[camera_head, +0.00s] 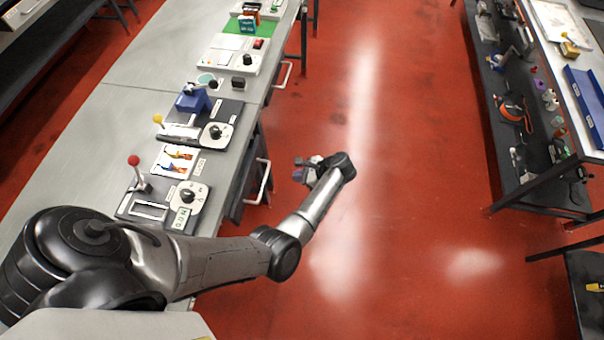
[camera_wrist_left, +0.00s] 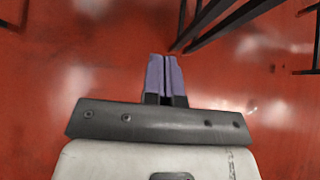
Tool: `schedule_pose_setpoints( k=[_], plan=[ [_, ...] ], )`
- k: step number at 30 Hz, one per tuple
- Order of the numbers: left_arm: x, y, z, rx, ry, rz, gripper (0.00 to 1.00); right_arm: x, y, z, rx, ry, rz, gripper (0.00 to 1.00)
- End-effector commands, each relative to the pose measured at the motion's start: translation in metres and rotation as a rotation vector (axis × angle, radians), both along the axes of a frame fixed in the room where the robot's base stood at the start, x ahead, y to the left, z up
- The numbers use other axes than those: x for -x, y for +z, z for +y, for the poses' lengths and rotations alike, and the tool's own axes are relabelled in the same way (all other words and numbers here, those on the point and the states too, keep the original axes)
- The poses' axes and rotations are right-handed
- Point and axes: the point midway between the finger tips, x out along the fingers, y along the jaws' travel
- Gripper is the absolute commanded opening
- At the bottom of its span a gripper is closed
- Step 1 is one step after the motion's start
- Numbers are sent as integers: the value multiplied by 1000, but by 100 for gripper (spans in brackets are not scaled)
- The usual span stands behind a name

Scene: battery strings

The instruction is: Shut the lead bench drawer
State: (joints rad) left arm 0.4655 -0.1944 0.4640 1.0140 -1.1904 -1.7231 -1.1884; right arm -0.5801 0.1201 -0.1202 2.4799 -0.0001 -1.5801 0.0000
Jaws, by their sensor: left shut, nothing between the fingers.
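The long grey bench (camera_head: 135,65) on the left has a drawer under its edge with a pale bar handle (camera_head: 264,182). The dark drawer front (camera_head: 246,170) shows only in part beneath the bench top. I cannot tell how far out it is. My left gripper (camera_head: 298,174) is a short way right of this handle, over the red floor, apart from it. Its purple fingers (camera_wrist_left: 164,77) are shut and empty in the left wrist view, with only floor and dark legs beyond them. My right gripper is not in view.
A second pale handle (camera_head: 284,75) shows farther along the same bench. Panels with knobs and levers, such as a red-knobbed lever (camera_head: 134,161), stand on the bench top. A shelved bench (camera_head: 535,150) stands at the right. The red aisle between is clear.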

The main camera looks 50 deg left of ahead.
Motion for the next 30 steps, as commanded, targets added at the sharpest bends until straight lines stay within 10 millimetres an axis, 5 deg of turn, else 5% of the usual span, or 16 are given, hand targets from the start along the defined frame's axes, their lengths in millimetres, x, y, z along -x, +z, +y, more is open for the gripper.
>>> schedule_pose_setpoints(
  k=[9,18,30],
  plan=[
    [28,-38,37,0,1,2,0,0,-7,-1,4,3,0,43],
    [47,-30,62,1,1,0,0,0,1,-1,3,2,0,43],
    [51,-29,68,2,-1,1,0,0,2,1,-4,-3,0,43]
  ],
)
